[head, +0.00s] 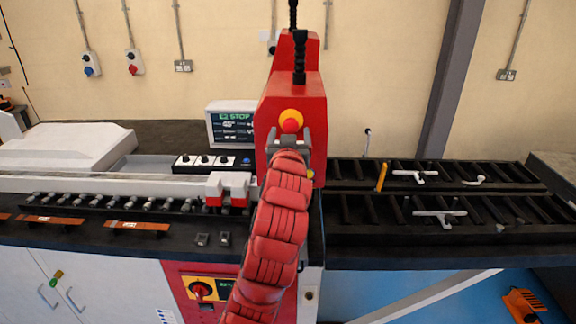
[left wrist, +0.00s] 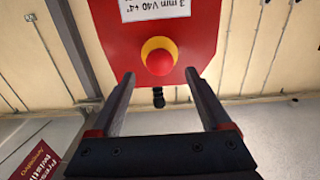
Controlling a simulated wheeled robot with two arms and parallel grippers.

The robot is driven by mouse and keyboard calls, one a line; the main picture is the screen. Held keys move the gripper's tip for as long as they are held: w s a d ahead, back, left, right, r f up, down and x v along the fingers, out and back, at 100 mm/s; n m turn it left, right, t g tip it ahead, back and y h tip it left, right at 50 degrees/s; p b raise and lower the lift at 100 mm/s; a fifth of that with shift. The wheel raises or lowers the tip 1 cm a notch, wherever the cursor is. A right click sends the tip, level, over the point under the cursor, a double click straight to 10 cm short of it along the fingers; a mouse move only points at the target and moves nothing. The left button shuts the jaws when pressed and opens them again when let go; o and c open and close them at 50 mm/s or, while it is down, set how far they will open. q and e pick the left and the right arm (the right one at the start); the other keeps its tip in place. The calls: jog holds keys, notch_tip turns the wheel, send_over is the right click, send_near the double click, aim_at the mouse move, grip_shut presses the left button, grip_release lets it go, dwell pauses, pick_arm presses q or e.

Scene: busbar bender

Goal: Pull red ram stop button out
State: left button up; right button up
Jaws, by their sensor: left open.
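The red ram stop button (head: 291,125) is a red mushroom head on a yellow ring, on the front face of the red ram housing (head: 296,90). In the left wrist view the button (left wrist: 160,61) shows upside down on the red panel, between and beyond the fingertips. My left gripper (head: 290,138) is open just in front of and slightly below the button in the head view. Its two fingers (left wrist: 159,82) stand either side of the button's line, with nothing between them near the palm. Whether the fingertips touch the panel I cannot tell. My right gripper is not in view.
A screen (head: 232,124) stands left of the housing, above a row of switches (head: 212,161). A black roller bed (head: 440,205) with white handles lies to the right. A rotary switch (head: 201,290) sits on a lower red panel.

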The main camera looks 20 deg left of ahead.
pick_arm(q)
jog(key=b+v, duration=1.2)
jog(key=v, duration=0.1)
jog(key=shift+s, duration=0.25)
